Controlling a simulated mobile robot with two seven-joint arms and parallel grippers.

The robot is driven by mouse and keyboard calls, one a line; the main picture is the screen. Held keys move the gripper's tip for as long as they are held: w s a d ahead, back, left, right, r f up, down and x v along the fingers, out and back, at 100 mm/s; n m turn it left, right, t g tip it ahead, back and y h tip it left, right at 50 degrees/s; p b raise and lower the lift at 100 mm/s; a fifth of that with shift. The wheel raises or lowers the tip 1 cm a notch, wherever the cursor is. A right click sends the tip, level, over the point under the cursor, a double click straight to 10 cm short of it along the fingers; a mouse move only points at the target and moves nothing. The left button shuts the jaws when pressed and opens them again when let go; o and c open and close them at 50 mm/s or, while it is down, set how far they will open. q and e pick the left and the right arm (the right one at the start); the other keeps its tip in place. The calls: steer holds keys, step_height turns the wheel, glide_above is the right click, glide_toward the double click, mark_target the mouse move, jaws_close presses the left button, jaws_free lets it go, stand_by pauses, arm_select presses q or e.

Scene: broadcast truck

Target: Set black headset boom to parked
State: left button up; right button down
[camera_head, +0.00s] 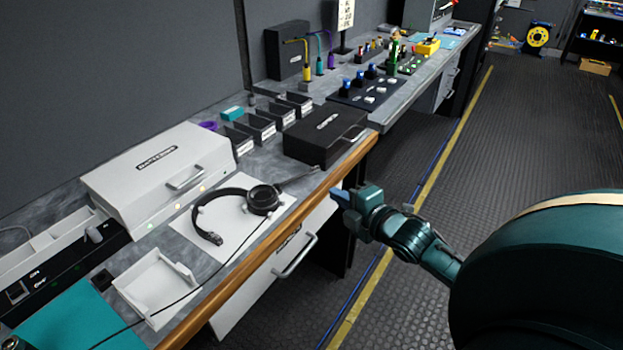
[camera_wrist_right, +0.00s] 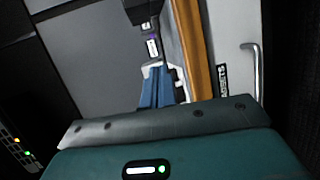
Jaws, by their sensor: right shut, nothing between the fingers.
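The black headset (camera_head: 221,206) lies on a white sheet on the counter in the head view. Its boom (camera_head: 298,181) sticks out from the right ear cup (camera_head: 263,200) toward the counter's wooden front edge, pointing up and right in the picture. My right gripper (camera_head: 337,195) is off the front of the counter, a short way right of the boom tip and apart from it. Its blue fingers (camera_wrist_right: 160,88) are shut and empty in the wrist view. I cannot make out the headset in the wrist view. My left gripper is not in view.
A black case (camera_head: 322,137) stands behind the boom tip. A white case (camera_head: 160,170) and a white tray (camera_head: 158,285) flank the headset. A drawer handle (camera_head: 296,258) juts out below the wooden edge (camera_head: 258,256). The aisle floor to the right is clear.

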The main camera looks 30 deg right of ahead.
mark_target(303, 175)
steer(key=w, duration=0.3)
steer(key=w+f, duration=0.1)
steer(key=w, duration=0.3)
steer(key=w+f, duration=0.1)
steer(key=w, duration=0.2)
steer(key=shift+w+a, duration=0.15)
steer(key=shift+a, duration=0.15)
